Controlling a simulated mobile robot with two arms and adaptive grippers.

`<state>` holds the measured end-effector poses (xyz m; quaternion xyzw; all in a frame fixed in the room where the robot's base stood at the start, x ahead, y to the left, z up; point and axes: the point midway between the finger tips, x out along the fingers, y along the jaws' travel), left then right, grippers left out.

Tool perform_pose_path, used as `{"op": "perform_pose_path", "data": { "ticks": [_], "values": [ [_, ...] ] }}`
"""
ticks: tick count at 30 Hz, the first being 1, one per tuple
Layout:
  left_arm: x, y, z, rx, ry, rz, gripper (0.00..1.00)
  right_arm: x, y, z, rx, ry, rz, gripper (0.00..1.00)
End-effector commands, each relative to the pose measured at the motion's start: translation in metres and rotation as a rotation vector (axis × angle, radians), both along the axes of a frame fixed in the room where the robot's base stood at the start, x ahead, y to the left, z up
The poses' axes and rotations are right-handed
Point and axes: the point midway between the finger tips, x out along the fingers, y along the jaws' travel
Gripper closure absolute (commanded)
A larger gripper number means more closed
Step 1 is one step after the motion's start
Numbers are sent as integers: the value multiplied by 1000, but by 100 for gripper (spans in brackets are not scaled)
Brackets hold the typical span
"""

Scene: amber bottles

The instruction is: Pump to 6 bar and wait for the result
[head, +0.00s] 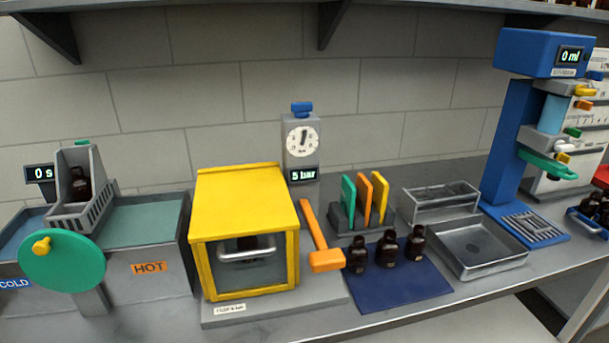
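The grey gauge post (301,160) stands behind the yellow chamber, with a blue cap (302,108) and a round white dial (302,140). Its display (303,175) reads "5 bar". The pump lever (316,235) is orange and slants down toward the front, ending in a block grip (326,260) beside the chamber. The yellow chamber (240,185) has a clear front panel with a metal handle (247,252); the panel looks shut. A dark shape, perhaps a bottle, shows behind it. Neither of my grippers is in view.
Three dark bottles (387,250) stand on a blue mat (400,288) right of the lever. Green, orange and yellow tags (364,200) stand behind them. A metal tray (475,250) and blue dispenser (510,140) are right. A hot/cold bath with green wheel (62,262) is left.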

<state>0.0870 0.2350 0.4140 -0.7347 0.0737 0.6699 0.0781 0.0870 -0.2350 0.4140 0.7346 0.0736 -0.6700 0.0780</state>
Motion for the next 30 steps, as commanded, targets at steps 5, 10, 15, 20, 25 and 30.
{"op": "perform_pose_path", "data": {
  "ticks": [5, 10, 15, 20, 25, 30],
  "values": [
    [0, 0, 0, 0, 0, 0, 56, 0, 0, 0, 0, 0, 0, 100],
    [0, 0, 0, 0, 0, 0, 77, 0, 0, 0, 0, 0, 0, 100],
    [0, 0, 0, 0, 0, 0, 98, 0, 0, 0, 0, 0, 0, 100],
    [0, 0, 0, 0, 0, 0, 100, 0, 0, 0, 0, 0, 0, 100],
    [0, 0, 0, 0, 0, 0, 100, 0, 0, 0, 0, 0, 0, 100],
    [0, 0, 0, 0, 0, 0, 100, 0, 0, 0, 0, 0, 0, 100]
  ]
}}
